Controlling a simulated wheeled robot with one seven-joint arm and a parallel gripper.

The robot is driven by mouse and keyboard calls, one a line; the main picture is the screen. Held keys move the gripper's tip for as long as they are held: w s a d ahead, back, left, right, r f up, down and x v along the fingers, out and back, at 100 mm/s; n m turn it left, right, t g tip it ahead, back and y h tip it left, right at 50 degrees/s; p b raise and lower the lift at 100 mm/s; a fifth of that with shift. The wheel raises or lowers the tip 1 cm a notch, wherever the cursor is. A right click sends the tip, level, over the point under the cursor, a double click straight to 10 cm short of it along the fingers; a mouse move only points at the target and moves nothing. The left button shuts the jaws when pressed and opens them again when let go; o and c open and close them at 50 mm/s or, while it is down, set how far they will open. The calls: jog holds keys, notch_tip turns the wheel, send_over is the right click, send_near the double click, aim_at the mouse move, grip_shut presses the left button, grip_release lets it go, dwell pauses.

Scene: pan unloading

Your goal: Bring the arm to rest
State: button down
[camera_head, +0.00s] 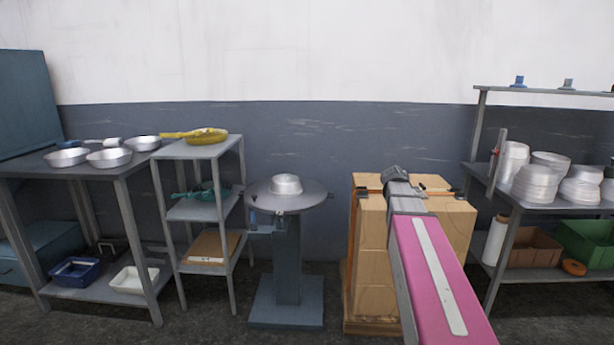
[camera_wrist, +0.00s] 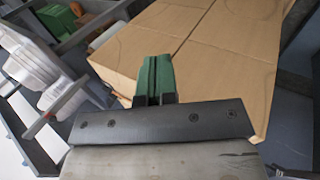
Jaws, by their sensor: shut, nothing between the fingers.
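My gripper (camera_wrist: 154,82) shows in the wrist view with its green fingers together and nothing between them. It is over or in front of a stack of cardboard boxes (camera_wrist: 222,52); I cannot tell whether it touches them. In the head view my pink arm reaches forward to the same cardboard boxes (camera_head: 372,240), and its grey wrist end covers part of them. The fingers are hidden in that view.
A round pedestal table (camera_head: 310,197) holding a metal pan (camera_head: 286,184) stands left of the boxes. Further left are a grey shelf stand (camera_head: 195,151) and a bench with several pans. At right, a rack (camera_head: 505,203) holds stacked pans.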

jog(key=s+a+f+y, duration=0.3)
jog(key=s+a+f, duration=0.5)
jog(key=f, duration=0.3)
jog(key=s+a+f+y, duration=0.3)
jog(key=s+a+f, duration=0.6)
jog(key=a+f, duration=0.2)
jog(key=shift+s+f, duration=0.2)
jog(key=shift+f, duration=0.3)
jog(key=shift+a, duration=0.1)
